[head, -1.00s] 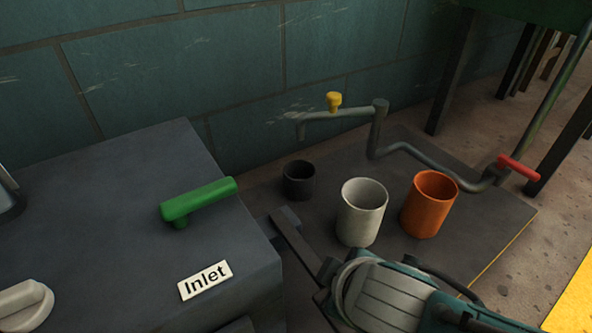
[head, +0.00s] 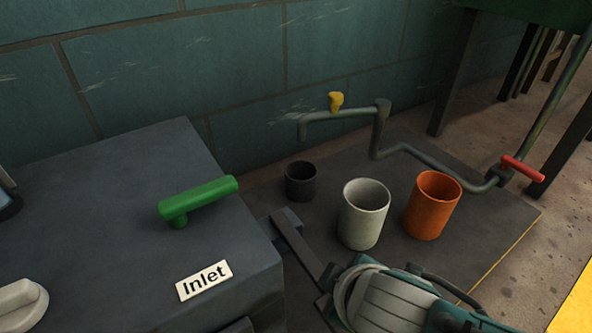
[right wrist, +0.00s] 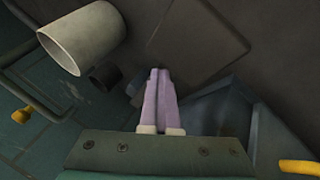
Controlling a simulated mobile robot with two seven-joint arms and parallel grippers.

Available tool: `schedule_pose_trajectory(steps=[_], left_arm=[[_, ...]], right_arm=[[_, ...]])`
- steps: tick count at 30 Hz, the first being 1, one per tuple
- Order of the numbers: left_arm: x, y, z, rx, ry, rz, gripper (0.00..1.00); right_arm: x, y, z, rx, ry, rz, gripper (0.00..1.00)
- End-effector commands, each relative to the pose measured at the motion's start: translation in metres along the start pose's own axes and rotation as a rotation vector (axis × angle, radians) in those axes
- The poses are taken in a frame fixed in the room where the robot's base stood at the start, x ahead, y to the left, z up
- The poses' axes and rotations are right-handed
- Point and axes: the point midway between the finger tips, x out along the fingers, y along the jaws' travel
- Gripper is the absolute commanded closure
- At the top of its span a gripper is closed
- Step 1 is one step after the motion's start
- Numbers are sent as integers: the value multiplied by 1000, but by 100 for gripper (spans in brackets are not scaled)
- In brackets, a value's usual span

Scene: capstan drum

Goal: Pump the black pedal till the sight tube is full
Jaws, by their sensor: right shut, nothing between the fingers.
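A dark bar (head: 300,245) with a small block at its far end runs beside the grey cabinet (head: 110,220) in the head view and passes behind my right arm. It may be the black pedal, but I cannot tell for sure. My right gripper is shut and empty in the right wrist view (right wrist: 159,85), its pale fingers pointing down over dark surfaces. My right arm hides its fingers in the head view. I cannot tell whether they touch the pedal. No sight tube can be made out clearly. My left gripper is out of view.
A green handle (head: 198,198) and an Inlet label (head: 204,280) sit on the cabinet. Black (head: 300,181), pale (head: 362,216) and orange (head: 432,206) cups stand on the dark plate. A pipe crank with a yellow knob (head: 336,101) and red handle (head: 523,169) stands behind.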

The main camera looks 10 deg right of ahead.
Motion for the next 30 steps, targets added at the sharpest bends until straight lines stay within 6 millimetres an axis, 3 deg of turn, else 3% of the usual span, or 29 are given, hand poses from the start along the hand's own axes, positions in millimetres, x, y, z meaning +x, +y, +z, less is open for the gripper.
schedule_pose_trajectory(steps=[22, 30], left_arm=[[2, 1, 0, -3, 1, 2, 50], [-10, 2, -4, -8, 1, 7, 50]], right_arm=[[2, -4, 7, -1, -14, -5, 100], [-7, 2, 2, -1, -14, -5, 100]])
